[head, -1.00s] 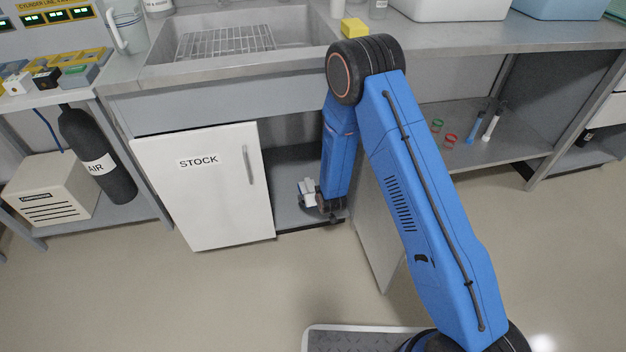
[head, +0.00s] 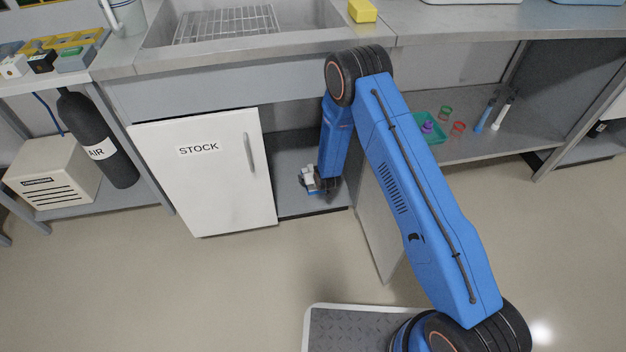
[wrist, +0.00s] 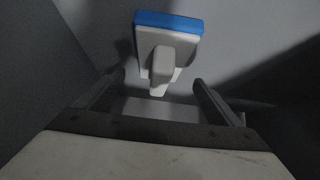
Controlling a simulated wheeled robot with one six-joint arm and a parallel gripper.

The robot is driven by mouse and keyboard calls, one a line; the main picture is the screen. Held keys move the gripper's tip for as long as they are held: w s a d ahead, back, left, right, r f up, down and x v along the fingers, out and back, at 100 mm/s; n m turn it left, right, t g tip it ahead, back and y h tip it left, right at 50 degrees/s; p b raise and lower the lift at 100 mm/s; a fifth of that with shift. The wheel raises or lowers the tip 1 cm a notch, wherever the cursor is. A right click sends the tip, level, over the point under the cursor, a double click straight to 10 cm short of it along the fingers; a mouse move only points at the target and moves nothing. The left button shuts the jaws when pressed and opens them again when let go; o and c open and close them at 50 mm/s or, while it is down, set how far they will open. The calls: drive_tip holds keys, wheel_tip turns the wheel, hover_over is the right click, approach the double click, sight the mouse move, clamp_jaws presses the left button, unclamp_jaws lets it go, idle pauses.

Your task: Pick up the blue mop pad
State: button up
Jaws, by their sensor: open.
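The blue mop pad (wrist: 168,22) shows in the wrist view as a blue strip under a pale grey block with a stubby handle pointing toward me. In the head view a small white piece with a blue edge (head: 309,180) shows on the floor of the open sink cabinet, partly hidden by my gripper. My gripper (wrist: 158,88) is open and empty, with one finger on each side of the handle's line. The handle's near end reaches about between the fingertips; I cannot tell whether they touch it. In the head view my gripper (head: 327,188) is low inside the cabinet.
The left cabinet door marked STOCK (head: 205,170) is closed, and the right door (head: 372,225) stands open beside my arm. A teal tray (head: 436,135) and several small items lie on the shelf to the right. The floor in front is clear.

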drive_tip(key=shift+x, duration=2.9)
drive_tip(key=shift+w+r, duration=0.15)
drive_tip(key=c, duration=1.2)
